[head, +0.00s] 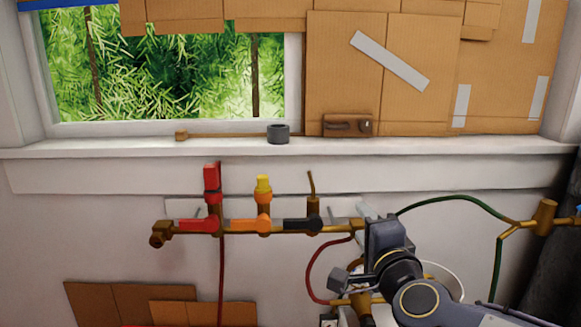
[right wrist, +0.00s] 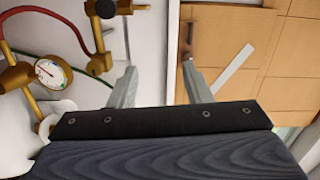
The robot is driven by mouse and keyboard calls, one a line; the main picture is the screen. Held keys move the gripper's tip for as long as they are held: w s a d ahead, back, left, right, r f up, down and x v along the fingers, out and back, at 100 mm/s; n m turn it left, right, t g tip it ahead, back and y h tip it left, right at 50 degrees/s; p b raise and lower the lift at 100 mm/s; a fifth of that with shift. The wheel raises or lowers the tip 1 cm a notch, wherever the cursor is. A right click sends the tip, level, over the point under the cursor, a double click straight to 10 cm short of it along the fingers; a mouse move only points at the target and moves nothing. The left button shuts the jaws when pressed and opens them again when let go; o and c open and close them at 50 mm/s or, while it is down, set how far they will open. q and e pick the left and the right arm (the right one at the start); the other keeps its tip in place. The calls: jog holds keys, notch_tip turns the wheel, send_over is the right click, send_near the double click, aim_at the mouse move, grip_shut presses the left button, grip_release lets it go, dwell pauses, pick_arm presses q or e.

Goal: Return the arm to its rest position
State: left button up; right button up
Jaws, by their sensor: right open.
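My right arm comes in from the lower right in the head view. Its right gripper (head: 384,236) is in front of the wall, at the right end of a brass pipe with valves (head: 240,226). In the right wrist view the two pale fingers of the right gripper (right wrist: 161,88) stand wide apart. Nothing is between them but the white wall and sill edge behind. In the head view the fingers are mostly hidden by the gripper's body. My left gripper is in neither view.
Red and green hoses (head: 455,200) run near my arm. A pressure gauge (right wrist: 49,73) shows left of the fingers.

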jog(key=s+d+f+n+g+p, duration=0.1)
jog(key=s+n+g+p, duration=0.3)
jog(key=s, duration=0.4)
jog(key=s+d+f+n+g+y+p, duration=0.1)
jog(key=s+d+n+g+p, duration=0.3)
jog(key=s, duration=0.5)
jog(key=s+d+f+n+g+p, duration=0.2)
jog(key=s+n+p, duration=0.4)
jog(key=s, duration=0.3)
jog(key=shift+d+f+g+y+p, duration=0.35)
jog(key=shift+f+g+p, duration=0.3)
jog(key=shift+g+p, duration=0.3)
jog(key=shift+s, duration=0.1)
